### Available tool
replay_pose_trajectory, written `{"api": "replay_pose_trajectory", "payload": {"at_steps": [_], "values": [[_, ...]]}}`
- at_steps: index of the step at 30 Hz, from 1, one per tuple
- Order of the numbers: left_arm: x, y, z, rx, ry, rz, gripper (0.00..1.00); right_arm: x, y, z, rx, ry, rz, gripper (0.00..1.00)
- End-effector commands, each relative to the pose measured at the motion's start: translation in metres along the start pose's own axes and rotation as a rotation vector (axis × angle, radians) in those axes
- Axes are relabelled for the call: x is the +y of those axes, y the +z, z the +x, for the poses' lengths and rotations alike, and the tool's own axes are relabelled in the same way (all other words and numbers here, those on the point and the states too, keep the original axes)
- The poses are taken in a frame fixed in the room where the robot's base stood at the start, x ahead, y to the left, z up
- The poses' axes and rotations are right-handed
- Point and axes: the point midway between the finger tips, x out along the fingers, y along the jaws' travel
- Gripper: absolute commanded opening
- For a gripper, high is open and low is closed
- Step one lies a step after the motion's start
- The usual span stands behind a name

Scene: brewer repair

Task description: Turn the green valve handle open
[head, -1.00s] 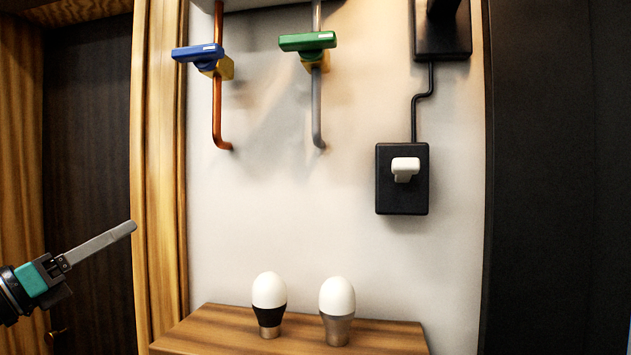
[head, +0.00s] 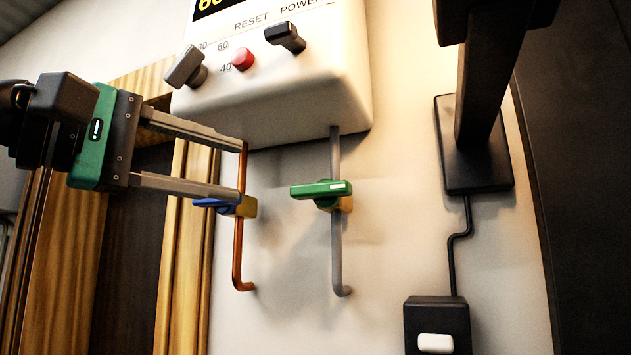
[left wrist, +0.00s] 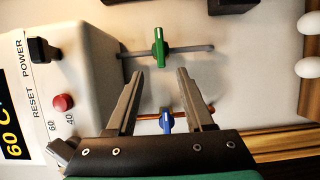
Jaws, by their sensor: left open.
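The green valve handle (head: 320,189) sits crosswise on the vertical grey pipe (head: 337,250) below the white boiler box. In the left wrist view the green handle (left wrist: 160,47) lies just beyond the fingertips, roughly midway between them. My left gripper (head: 240,170) comes in from the left in the head view with its two long fingers spread and nothing between them. It appears left of the green handle, in front of the copper pipe, and partly covers the blue handle. The fingers do not appear to touch the green handle. My right gripper is not in view.
The blue valve handle (head: 214,203) is on the copper pipe (head: 239,262) to the left. The boiler box (head: 280,100) with knobs and a red button (head: 243,59) overhangs the pipes. A black plate with a projecting post (head: 473,150) and a black switch box (head: 437,322) are at right.

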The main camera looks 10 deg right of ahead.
Motion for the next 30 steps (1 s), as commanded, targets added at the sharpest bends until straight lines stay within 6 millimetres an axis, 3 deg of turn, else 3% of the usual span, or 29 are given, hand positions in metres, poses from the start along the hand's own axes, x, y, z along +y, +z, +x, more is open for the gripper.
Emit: {"api": "replay_pose_trajectory", "payload": {"at_steps": [6, 15, 22, 30], "values": [[0.003, 0.001, 0.047, -0.006, -0.003, -0.006, 0.53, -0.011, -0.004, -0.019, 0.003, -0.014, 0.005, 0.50], [0.003, 0.001, 0.108, -0.006, -0.002, -0.007, 0.53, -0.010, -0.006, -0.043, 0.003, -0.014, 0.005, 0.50], [0.001, 0.000, 0.133, -0.004, -0.001, -0.008, 0.53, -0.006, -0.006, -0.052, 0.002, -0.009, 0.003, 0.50], [-0.001, 0.000, 0.137, -0.002, 0.000, -0.006, 0.53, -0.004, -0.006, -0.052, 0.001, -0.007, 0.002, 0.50]]}}
